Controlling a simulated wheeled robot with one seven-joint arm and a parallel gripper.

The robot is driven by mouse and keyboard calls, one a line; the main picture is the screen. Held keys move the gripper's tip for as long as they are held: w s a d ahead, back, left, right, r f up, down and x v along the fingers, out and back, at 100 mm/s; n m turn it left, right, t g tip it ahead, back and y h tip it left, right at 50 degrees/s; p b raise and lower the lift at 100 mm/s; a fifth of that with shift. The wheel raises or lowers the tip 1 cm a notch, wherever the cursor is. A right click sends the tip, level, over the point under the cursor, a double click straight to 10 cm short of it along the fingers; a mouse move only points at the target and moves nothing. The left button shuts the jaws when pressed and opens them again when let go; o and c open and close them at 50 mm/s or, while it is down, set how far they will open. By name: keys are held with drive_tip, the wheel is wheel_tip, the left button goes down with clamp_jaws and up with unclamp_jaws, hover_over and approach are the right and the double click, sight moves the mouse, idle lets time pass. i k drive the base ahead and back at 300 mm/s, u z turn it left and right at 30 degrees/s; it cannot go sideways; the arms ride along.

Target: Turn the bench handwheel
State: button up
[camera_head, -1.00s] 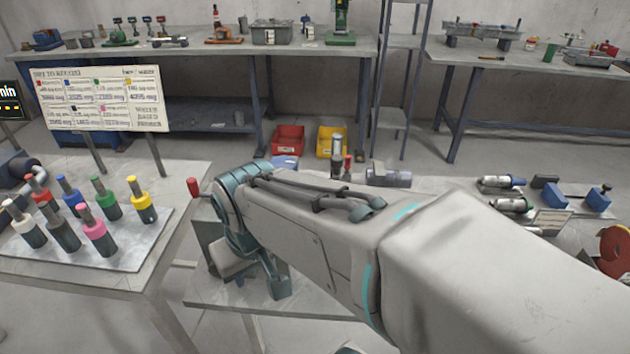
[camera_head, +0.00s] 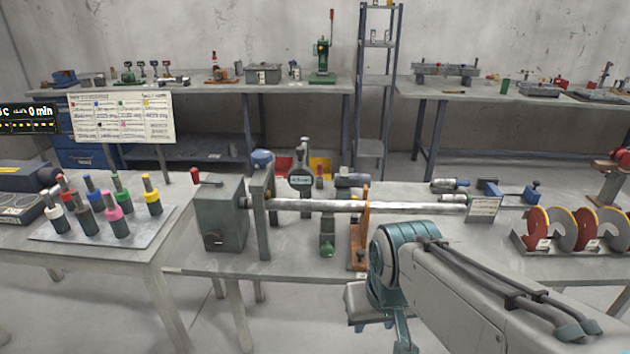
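On the middle bench (camera_head: 205,272) stands a grey box (camera_head: 222,228) with a small crank whose red grip (camera_head: 195,176) sticks up at its upper left. This looks like the bench handwheel; its rim is not clearly visible. A long metal shaft (camera_head: 340,206) runs right from the box through an upright plate. My gripper (camera_head: 385,330) hangs at the bench's front edge, low and right of the box, well apart from the crank. My wrist and forearm cover much of it, so I cannot tell whether its fingers are open.
A rack of red and grey discs (camera_head: 560,232) is at right. Bare bench top lies in front of the box.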

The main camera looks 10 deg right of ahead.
sight(214, 239)
drive_tip(key=u, duration=0.3)
drive_tip(key=i, duration=0.9)
drive_tip(key=z, duration=0.15)
drive_tip(key=k, duration=0.5)
drive_tip(key=z, duration=0.95)
drive_tip(key=i, duration=0.7)
drive_tip(key=u, duration=1.7)
